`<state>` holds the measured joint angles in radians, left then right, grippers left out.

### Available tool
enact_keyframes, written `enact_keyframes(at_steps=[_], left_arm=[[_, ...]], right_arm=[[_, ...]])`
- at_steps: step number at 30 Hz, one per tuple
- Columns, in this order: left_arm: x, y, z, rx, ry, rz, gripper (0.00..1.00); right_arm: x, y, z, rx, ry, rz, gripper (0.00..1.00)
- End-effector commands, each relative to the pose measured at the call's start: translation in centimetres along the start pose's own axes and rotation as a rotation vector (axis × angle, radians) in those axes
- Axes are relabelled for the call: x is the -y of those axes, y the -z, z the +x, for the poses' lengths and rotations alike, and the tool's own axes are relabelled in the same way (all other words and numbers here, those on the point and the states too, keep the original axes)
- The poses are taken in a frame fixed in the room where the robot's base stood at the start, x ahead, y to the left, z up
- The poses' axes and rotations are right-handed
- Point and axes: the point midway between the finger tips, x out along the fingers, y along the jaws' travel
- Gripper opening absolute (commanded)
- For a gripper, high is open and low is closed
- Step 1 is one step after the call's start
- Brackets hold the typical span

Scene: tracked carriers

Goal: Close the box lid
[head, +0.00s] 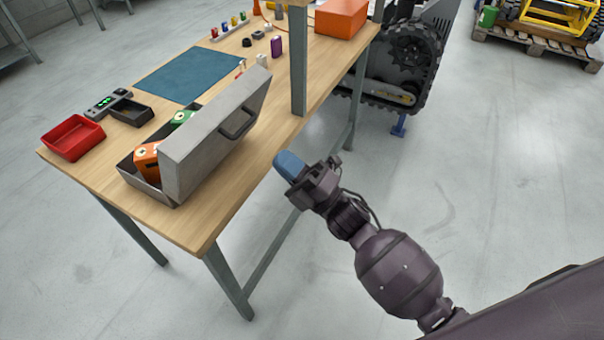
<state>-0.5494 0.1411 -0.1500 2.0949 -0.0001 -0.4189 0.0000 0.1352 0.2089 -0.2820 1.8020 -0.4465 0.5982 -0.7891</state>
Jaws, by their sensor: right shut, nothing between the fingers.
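A grey metal box (150,194) stands on the wooden workbench. Its lid (212,138) is raised, standing up on the right side with a dark handle on its outer face. An orange item (147,160) and a green item (182,118) show inside the box, partly hidden by the lid. My right gripper (290,166) has blue fingertips and is shut with nothing in it. It is to the right of the lid, beside the bench's right edge and apart from the box. My left gripper is not in view.
The workbench (246,185) carries a red tray (73,142), a black tray (130,111), a blue mat (189,74) and an orange box (341,18). A grey post (298,65) rises at the bench's right edge. A tracked carrier (415,55) stands behind.

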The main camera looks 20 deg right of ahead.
Motion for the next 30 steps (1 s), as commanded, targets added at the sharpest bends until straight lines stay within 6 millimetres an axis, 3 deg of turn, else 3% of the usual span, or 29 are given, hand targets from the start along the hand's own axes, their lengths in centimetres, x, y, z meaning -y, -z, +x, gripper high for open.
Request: enact_keyframes(at_steps=[6,12,30], left_arm=[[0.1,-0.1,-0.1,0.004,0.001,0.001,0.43],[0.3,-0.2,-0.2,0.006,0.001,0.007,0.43],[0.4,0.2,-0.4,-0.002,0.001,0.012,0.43]], right_arm=[[-0.1,0.0,3.9,-0.002,-0.003,0.000,0.00],[0.0,0.0,6.1,0.000,0.000,0.001,0.00],[0.0,-0.1,7.0,0.001,0.004,0.001,0.00]])
